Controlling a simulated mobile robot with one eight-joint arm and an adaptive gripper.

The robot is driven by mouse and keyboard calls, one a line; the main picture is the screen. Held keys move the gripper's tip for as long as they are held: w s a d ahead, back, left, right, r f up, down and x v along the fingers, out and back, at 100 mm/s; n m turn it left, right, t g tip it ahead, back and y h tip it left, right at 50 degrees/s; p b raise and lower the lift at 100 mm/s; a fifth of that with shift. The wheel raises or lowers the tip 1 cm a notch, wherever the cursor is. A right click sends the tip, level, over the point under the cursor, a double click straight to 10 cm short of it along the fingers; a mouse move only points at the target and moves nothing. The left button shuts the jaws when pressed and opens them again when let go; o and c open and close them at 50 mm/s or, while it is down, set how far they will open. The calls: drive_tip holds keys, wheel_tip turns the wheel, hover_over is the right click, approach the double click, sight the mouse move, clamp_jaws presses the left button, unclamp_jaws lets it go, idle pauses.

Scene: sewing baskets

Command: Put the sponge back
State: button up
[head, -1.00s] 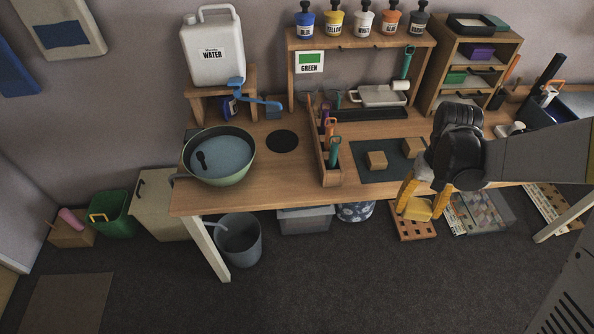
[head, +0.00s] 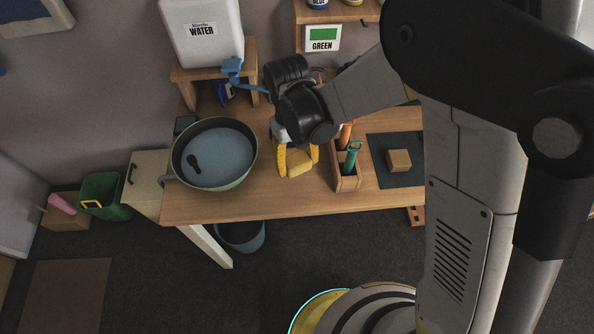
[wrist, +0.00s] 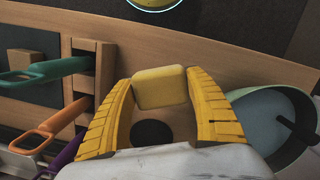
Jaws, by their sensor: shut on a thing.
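The sponge (head: 297,168) is a small pale yellow block. My gripper (head: 298,162) has yellow ribbed fingers and is shut on the sponge, holding it over the table between the bowl and the tool rack. In the wrist view the sponge (wrist: 160,87) sits between both fingertips. A dark round disc (wrist: 150,132) on the tabletop shows between the fingers in the wrist view. My gripper hides this disc in the head view. Whether the sponge touches the table I cannot tell.
A green bowl (head: 251,163) of bluish water with a dark scoop stands left of my gripper. A wooden rack (head: 346,184) with upright tools is close on the right. A water jug (head: 202,50) with a blue tap stands behind. The table front is clear.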

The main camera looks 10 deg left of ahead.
sight(298, 187)
wheel_tip(298, 187, down, 9)
drive_tip(key=b, duration=0.3)
drive_tip(key=shift+s+f, duration=0.1)
drive_tip(key=shift+f, duration=0.05)
drive_tip(key=shift+f+b, duration=0.1)
drive_tip(key=shift+b, duration=0.25)
drive_tip(key=o, duration=1.1)
